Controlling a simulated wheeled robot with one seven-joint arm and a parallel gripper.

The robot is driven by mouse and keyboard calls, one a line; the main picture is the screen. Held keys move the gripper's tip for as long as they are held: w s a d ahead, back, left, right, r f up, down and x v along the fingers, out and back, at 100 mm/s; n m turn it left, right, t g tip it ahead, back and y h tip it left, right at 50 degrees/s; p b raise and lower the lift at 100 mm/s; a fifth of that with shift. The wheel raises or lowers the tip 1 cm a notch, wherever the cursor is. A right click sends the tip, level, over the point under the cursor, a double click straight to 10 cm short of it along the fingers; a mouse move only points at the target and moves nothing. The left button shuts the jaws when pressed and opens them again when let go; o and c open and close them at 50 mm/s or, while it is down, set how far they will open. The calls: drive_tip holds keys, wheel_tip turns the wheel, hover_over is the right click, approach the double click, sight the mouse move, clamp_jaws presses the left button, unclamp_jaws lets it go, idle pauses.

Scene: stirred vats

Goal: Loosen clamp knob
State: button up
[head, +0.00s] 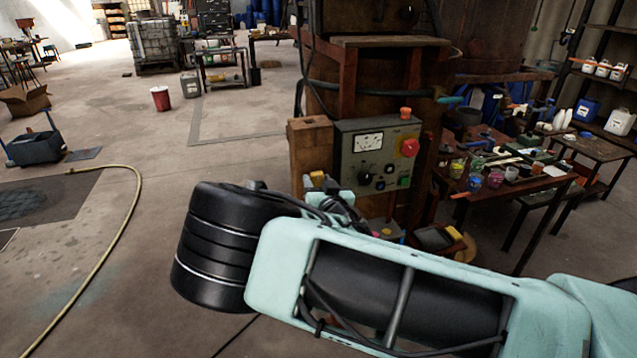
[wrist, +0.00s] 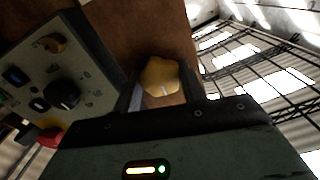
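The yellow lobed clamp knob (wrist: 161,76) stands against a brown surface in the wrist view, with a small pale mark on its face. My gripper (wrist: 163,92) has its two dark fingers apart, one on each side of the knob. A narrow gap seems to show beside the knob; I cannot tell whether either finger touches it. In the head view a small yellow piece (head: 318,178) shows near the end of my arm, left of the control panel; I cannot tell if it is the knob. My arm hides much of this area there.
The grey control panel (head: 379,153) with a dial, buttons and a red button stands close to my gripper; it also fills the left of the wrist view (wrist: 68,90). A cluttered workbench (head: 500,190) is at right. A hose (head: 134,215) lies on the open floor at left.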

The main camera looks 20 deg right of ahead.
drive_tip(key=shift+n+b, duration=0.3)
drive_tip(key=shift+b, duration=0.1)
drive_tip(key=shift+f+n+b, duration=0.15)
drive_tip(key=shift+n+b, duration=0.75)
drive_tip(key=shift+n, duration=0.1)
drive_tip(key=n+b, duration=0.2)
drive_tip(key=n, duration=0.1)
drive_tip(key=shift+n, duration=0.3)
drive_tip(key=n+b, duration=0.2)
drive_tip(key=n, duration=0.1)
drive_tip(key=shift+n, duration=0.4)
drive_tip(key=n+b, duration=0.2)
drive_tip(key=n, duration=0.1)
drive_tip(key=shift+n, duration=0.3)
drive_tip(key=n+b, duration=0.1)
drive_tip(key=n, duration=0.4)
drive_tip(key=shift+b, duration=0.3)
drive_tip(key=n+b, duration=0.1)
drive_tip(key=n, duration=0.4)
drive_tip(key=shift+n, duration=0.3)
